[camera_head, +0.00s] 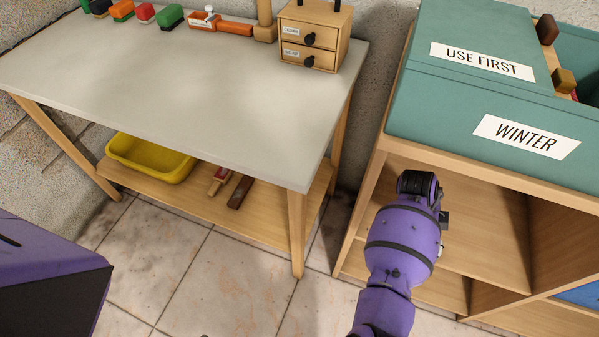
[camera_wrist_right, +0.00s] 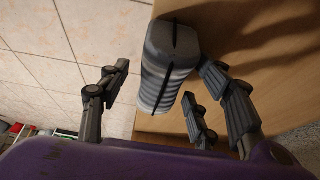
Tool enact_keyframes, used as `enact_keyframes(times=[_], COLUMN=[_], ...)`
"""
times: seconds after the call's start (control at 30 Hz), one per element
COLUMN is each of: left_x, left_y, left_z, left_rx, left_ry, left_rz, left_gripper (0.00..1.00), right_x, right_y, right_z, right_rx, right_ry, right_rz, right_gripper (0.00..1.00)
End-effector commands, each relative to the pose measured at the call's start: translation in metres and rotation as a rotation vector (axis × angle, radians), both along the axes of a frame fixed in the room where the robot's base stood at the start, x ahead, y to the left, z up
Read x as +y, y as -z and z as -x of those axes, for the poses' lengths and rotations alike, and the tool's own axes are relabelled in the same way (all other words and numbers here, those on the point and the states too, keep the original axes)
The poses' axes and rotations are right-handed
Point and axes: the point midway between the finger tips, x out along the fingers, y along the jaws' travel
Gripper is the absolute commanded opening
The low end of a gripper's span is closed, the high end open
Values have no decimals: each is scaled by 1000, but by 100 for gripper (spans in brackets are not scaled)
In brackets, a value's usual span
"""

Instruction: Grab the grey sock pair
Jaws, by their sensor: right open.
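The grey sock pair (camera_wrist_right: 168,62) shows in the right wrist view as a ribbed grey roll with a dark stripe along it. It lies on a wooden shelf board at the board's edge. My right gripper (camera_wrist_right: 158,82) is open, with one finger to the left of the sock pair and two to the right. The right-hand fingers are very near it; contact is hard to tell. In the head view my right arm reaches to the shelf unit's opening, and its fingers and the sock pair are hidden. My left gripper is out of view.
The wooden shelf unit (camera_head: 366,205) carries a teal box marked "USE FIRST" and "WINTER" (camera_head: 525,135). A grey-topped table (camera_head: 190,95) stands to the left, with a small drawer box (camera_head: 311,35) on top and a yellow tray (camera_head: 150,158) below. Tiled floor lies between.

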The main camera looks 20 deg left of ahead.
Motion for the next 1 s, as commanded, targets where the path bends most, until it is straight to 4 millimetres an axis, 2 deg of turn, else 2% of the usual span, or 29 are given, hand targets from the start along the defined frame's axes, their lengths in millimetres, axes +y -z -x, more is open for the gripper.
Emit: enact_keyframes(times=[0.27,0.63,1.0], left_x=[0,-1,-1], left_y=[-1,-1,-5], left_z=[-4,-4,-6], left_rx=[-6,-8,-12], left_ry=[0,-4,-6], left_rz=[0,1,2], left_gripper=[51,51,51], right_x=[-1,-1,-1], right_y=[1,1,-3], right_z=[0,0,-1], right_rx=[-1,-1,-2], right_ry=[1,1,0], right_rz=[0,0,0], right_gripper=[58,11,9])
